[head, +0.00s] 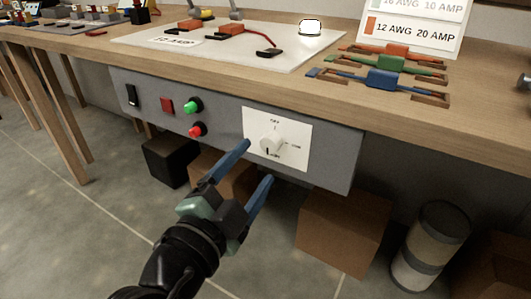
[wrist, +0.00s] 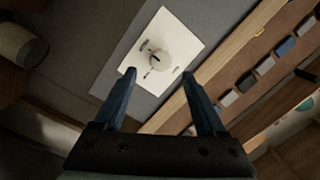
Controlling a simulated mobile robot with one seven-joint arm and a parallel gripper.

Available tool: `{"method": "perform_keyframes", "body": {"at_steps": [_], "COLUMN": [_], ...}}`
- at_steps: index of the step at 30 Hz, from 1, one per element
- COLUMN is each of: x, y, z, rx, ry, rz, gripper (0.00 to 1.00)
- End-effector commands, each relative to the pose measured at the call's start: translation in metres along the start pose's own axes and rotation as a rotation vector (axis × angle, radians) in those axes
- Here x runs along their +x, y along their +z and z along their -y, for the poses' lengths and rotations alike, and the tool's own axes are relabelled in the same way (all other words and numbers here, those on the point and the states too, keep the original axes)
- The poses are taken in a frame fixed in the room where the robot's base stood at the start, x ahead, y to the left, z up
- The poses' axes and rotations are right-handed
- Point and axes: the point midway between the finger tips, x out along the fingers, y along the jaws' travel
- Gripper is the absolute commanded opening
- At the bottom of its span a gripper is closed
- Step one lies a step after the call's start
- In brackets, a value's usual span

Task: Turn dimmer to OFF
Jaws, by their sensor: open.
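The dimmer is a round white knob (head: 271,143) on a white square plate (head: 301,132) on the grey panel under the bench. The plate has small labels; the top one seems to read OFF, the others are too small to read surely. A dark mark shows at the knob's lower edge in the head view. My gripper (head: 257,160) is open and empty, its blue fingers pointing at the plate, in front of and below the knob. In the wrist view the knob (wrist: 155,58) lies ahead, between the lines of the fingertips (wrist: 158,73), with no contact visible.
A green button (head: 193,105), a red button (head: 198,129), a red switch (head: 167,106) and a black switch (head: 132,95) sit left of the plate. The wooden bench top (head: 300,82) overhangs above. Cardboard boxes (head: 343,232) and a drum (head: 430,245) stand below.

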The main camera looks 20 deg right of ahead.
Motion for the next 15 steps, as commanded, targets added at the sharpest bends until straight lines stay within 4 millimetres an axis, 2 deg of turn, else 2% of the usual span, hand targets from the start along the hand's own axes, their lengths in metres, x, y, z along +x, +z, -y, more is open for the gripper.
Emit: {"method": "perform_keyframes", "body": {"at_steps": [1, 6, 10, 15], "x": [0.012, 0.038, 0.049, 0.054], "y": [-0.001, 0.0, 0.0, 0.0], "z": [-0.001, -0.001, 0.0, 0.0], "rx": [0.001, 0.0, 0.0, -0.001], "ry": [0.0, 0.0, -0.001, -0.001], "rz": [-0.005, -0.003, -0.001, 0.0], "gripper": [0.73, 0.73, 0.73, 0.73]}}
